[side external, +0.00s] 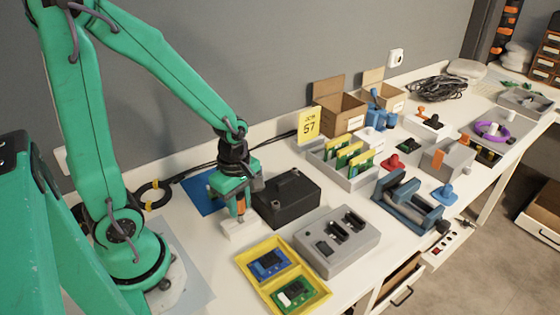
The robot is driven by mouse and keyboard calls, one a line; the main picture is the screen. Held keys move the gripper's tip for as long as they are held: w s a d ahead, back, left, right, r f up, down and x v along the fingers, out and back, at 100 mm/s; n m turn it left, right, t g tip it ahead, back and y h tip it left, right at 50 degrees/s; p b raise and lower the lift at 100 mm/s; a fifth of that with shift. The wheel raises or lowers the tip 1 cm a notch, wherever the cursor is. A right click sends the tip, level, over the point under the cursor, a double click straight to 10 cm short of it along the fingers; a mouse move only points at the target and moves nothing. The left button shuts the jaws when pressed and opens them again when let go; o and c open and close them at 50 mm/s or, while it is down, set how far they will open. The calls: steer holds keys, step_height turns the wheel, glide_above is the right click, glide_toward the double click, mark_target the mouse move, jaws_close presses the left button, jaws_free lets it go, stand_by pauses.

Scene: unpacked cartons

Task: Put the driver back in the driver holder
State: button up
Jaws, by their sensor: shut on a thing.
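My gripper (238,206) is above a small white block (235,231), which looks like the driver holder, at the left of the bench. The gripper is shut on the driver (241,204), whose orange handle shows between the fingers. The driver stands roughly upright, with its lower end at the white block. I cannot tell whether its tip is inside the block or just above it. The fingers hide part of the handle.
A black box (290,199) stands close to the right of the gripper. A yellow tray (243,260) with circuit boards and a grey slotted fixture (352,259) lie in front. A blue vise (408,204) and a card rack (367,181) stand further right. A blue mat (201,195) lies behind.

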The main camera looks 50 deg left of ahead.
steer(key=shift+f, duration=1.1)
steer(key=o, duration=1.1)
steer(key=shift+r, duration=0.15)
steer(key=shift+r, duration=3.8)
steer(key=shift+r, duration=0.1)
steer(key=m, duration=0.1)
steer(key=r+m, duration=0.1)
steer(key=shift+d+r+m+t, duration=0.15)
steer(key=shift+r+m+t, duration=0.15)
steer(key=shift+t, duration=0.1)
step_height(320, 180, up, 11)
steer(key=s+d+m+t, duration=0.1)
steer(key=m+t, duration=0.3)
steer(key=m, duration=1.4)
steer(key=shift+s+d+t, duration=0.35)
steer(key=shift+s+t, duration=0.05)
steer(key=shift+s, duration=0.4)
